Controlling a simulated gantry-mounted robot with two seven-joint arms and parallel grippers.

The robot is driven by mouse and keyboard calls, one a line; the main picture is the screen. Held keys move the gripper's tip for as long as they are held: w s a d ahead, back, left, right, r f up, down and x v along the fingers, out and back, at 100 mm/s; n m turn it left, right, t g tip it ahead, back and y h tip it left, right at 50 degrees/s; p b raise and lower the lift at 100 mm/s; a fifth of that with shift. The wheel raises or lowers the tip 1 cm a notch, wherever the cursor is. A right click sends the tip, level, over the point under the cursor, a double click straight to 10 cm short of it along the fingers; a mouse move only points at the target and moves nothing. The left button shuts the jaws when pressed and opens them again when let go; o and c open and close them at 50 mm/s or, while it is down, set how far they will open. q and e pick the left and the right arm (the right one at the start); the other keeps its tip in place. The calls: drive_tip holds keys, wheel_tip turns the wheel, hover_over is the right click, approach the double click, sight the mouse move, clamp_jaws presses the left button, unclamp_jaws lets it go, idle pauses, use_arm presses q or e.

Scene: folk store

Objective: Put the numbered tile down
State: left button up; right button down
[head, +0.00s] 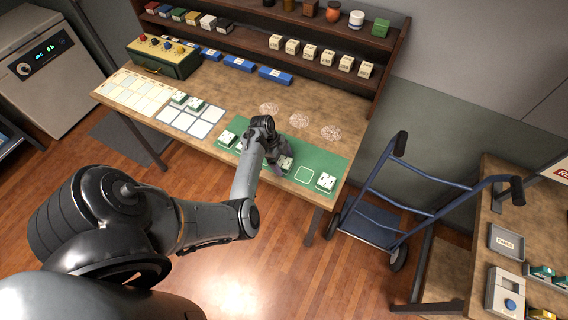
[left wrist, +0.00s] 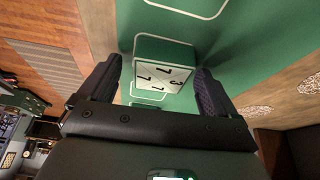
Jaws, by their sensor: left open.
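A numbered tile (left wrist: 162,72), white-faced with green sides and 7s and a 3 on it, is between the parted fingers of my left gripper (left wrist: 158,82) in the left wrist view. It appears to rest on the green mat (left wrist: 225,45). In the head view my left gripper (head: 277,157) is low over the mat (head: 338,163), beside a tile (head: 287,164) that it partly hides. Other tiles stand on the mat at its left end (head: 227,138) and right end (head: 326,181). A bare white outline (head: 304,174) shows between tiles. My right gripper is not in view.
White cards (head: 198,129) with two tiles (head: 187,101) lie left of the mat. Clear round pieces (head: 299,121) sit behind it. A shelf (head: 310,62) with small boxes stands at the back. A blue hand truck (head: 395,205) is at the right.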

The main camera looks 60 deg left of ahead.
use_arm(q)
drive_tip(key=c, duration=1.5)
drive_tip(key=shift+o, duration=0.2)
drive_tip(key=shift+r, duration=0.1)
